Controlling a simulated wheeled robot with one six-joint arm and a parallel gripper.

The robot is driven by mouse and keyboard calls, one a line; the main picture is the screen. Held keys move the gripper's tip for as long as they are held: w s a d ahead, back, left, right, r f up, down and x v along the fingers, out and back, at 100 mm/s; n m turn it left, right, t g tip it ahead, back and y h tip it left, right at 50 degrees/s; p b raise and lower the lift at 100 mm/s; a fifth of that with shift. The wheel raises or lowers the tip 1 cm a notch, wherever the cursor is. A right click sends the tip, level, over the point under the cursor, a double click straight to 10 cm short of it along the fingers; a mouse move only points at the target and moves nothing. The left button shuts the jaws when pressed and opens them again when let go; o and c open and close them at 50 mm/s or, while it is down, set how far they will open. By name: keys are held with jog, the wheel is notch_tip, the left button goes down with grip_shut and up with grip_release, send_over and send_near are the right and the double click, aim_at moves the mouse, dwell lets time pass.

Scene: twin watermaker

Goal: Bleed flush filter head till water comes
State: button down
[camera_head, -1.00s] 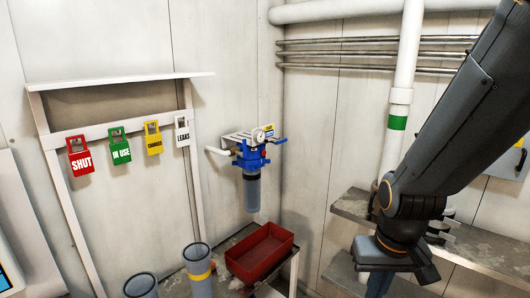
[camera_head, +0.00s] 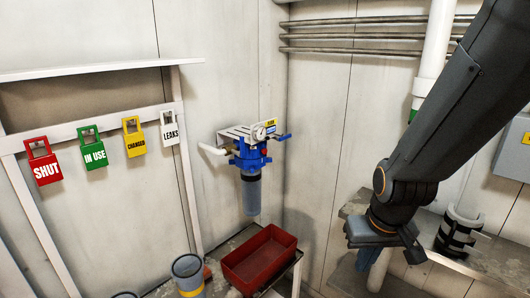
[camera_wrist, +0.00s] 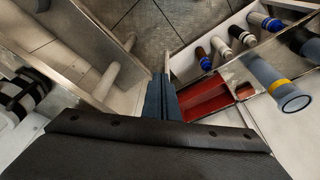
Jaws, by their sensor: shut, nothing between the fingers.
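In the wrist view my gripper (camera_wrist: 166,78) is shut and empty, pointing down. No water shows.
A red tray (camera_head: 262,262) sits on a bench below the filter; it also shows in the wrist view (camera_wrist: 206,98). A clear tube with a yellow band (camera_head: 188,272) stands left of it. A grey shelf (camera_head: 480,255) lies at right. Tags including the SHUT tag (camera_head: 43,162) hang at left.

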aim_at(265, 151)
jog(key=w+a+r+n+t, duration=0.1)
jog(key=w+a+n+t, duration=0.15)
jog(key=w, duration=0.35)
jog(key=w+a+r+n+t+y, duration=0.1)
jog(key=w+a+t, duration=0.2)
jog(key=w, duration=0.4)
jog(key=w+a+r+n+t, duration=0.1)
jog(key=w+a+n+t, duration=0.15)
jog(key=w, duration=0.35)
jog(key=w+a+r+n+t+p, duration=0.1)
jog(key=w+a+r+n+t, duration=0.3)
jog(key=a+r+t, duration=0.3)
jog(key=shift+w+r+t+y, duration=0.4)
jog(key=shift+w+r, duration=0.15)
jog(key=shift+r, duration=0.15)
jog(key=shift+a, duration=0.1)
jog(key=w+a, duration=0.5)
jog(key=a, duration=0.1)
jog(key=shift+w+a+b, duration=0.2)
jog(key=shift+a+b, duration=0.2)
jog(key=shift+w+a, duration=0.1)
jog(key=shift+w+a, duration=0.2)
jog(key=shift+a, duration=0.05)
